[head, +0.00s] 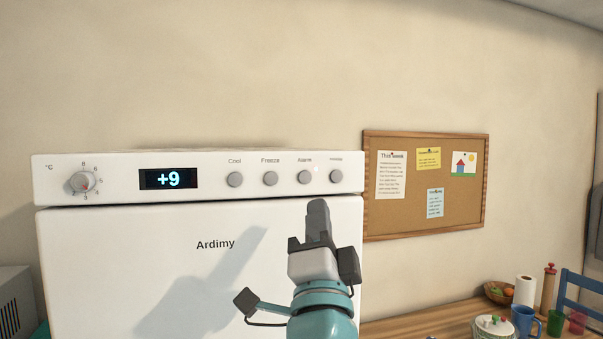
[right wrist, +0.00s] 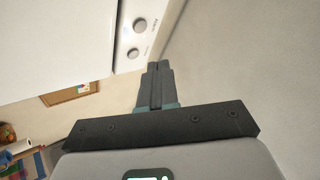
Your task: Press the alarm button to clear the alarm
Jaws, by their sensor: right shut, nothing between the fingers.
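The white appliance (head: 110,230) has a control strip with a row of round grey buttons. The alarm button (head: 305,177) is third from the left, under the label "Alarm". The display (head: 168,179) reads +9. My right gripper (head: 318,203) is shut and empty, pointing up in front of the appliance, just below and slightly right of the alarm button in the head view. In the right wrist view its closed fingers (right wrist: 158,66) are near two buttons; the upper one looks like the alarm button (right wrist: 139,25). I cannot tell the exact gap. My left gripper is not in view.
A neighbouring button (head: 336,177) sits close on the right, and the Freeze button (head: 270,178) on the left. A temperature dial (head: 82,182) is at the far left. A cork board (head: 425,215) hangs right of the appliance. A wooden table (head: 415,326) with crockery stands at lower right.

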